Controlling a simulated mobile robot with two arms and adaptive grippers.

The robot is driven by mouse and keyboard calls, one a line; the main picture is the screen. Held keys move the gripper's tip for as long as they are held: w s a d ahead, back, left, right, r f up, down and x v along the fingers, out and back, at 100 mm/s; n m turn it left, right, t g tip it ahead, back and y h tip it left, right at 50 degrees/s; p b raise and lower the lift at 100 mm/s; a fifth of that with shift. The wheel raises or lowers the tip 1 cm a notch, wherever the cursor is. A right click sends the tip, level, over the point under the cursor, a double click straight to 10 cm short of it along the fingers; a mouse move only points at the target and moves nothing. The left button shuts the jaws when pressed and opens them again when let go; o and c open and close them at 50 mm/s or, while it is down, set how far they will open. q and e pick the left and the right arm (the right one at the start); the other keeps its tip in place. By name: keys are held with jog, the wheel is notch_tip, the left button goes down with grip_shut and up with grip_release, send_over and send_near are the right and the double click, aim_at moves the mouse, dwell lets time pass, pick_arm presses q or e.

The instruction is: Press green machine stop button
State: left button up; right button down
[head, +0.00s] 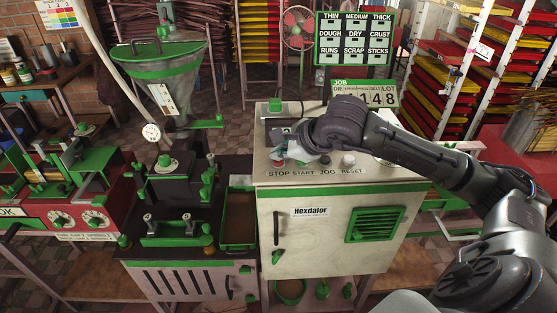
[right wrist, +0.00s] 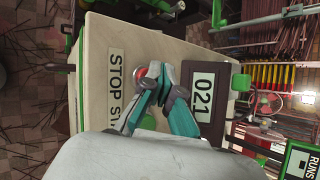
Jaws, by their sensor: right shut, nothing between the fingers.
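The green-trimmed machine cabinet (head: 340,220) has a pale top panel with a row labelled STOP, START, JOG and RESET. The red stop button (head: 277,163) sits above the STOP label (head: 279,173). In the right wrist view the stop button (right wrist: 142,73) is partly hidden by a fingertip. My right gripper (head: 293,153) is shut and empty, low over the panel at the STOP end. In the right wrist view its teal-and-grey fingertips (right wrist: 164,76) are right beside the red button. I cannot tell whether they touch it. My left gripper is not in view.
A counter reading 021 (right wrist: 203,95) stands close to the fingers. A white reset knob (head: 348,160) sits to the right on the panel. A green-rimmed hopper (head: 160,65) and a red machine (head: 75,205) stand to the left. Tray racks (head: 470,60) stand behind right.

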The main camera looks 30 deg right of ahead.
aim_at(280, 162)
jog(key=shift+f, duration=0.2)
jog(key=shift+r, duration=0.1)
dwell(0.4)
jog(key=shift+r, duration=0.9)
jog(key=shift+r+p, duration=0.1)
jog(key=shift+p, duration=0.25)
jog(key=shift+r+p, duration=1.4)
jog(key=shift+r, duration=1.05)
jog(key=shift+f, duration=0.1)
